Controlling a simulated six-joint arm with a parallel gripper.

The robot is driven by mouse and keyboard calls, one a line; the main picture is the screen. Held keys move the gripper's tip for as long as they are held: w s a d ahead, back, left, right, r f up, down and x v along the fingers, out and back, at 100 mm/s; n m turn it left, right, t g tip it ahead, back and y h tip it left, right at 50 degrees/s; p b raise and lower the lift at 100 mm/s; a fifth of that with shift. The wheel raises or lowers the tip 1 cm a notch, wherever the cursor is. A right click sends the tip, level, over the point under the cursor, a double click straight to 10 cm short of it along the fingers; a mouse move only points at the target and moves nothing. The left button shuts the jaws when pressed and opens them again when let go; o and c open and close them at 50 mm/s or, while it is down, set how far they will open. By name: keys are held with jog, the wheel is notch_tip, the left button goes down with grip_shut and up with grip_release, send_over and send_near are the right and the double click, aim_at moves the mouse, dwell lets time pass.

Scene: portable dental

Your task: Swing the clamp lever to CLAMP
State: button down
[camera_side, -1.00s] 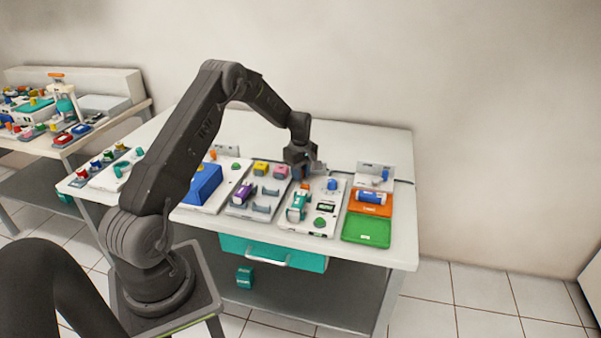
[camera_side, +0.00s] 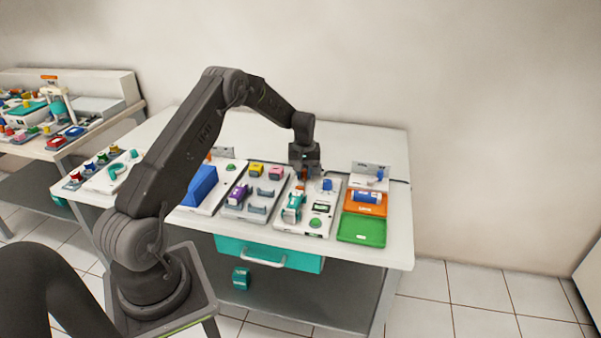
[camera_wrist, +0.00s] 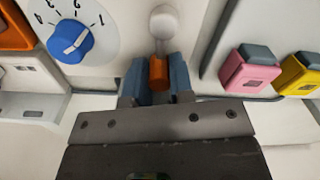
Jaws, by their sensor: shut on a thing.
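The clamp lever (camera_wrist: 159,72) has an orange grip and a pale rounded end (camera_wrist: 163,22), seen in the wrist view. My gripper (camera_wrist: 158,82) has its two blue-grey fingers on either side of the orange grip and is shut on it. In the side view my gripper (camera_side: 303,174) points down at the back of the white panel (camera_side: 317,226), which also carries a teal clamp-like part (camera_side: 292,207). The lever is mostly hidden by the gripper in the side view. I cannot read a CLAMP mark.
A blue dial knob (camera_wrist: 70,41) with numbers is beside the lever. Pink (camera_wrist: 249,70) and yellow (camera_wrist: 300,74) blocks sit on the other side. A green tray (camera_side: 361,230) and an orange tray (camera_side: 377,210) lie right of the panel. The table's front corner is clear.

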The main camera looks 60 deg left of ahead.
jog(key=m, duration=0.1)
jog(key=d+m, duration=0.1)
jog(key=m, duration=0.1)
jog(key=shift+w+m, duration=0.3)
jog(key=shift+w, duration=0.05)
jog(key=shift+w+d+m, duration=0.1)
jog(key=shift+d+m, duration=0.15)
jog(key=shift+m, duration=0.45)
jog(key=shift+w+d+m, duration=0.1)
jog(key=shift+d+m, duration=0.15)
jog(key=shift+m, duration=0.45)
jog(key=c, duration=1)
grip_release()
notch_tip(320, 180, up, 14)
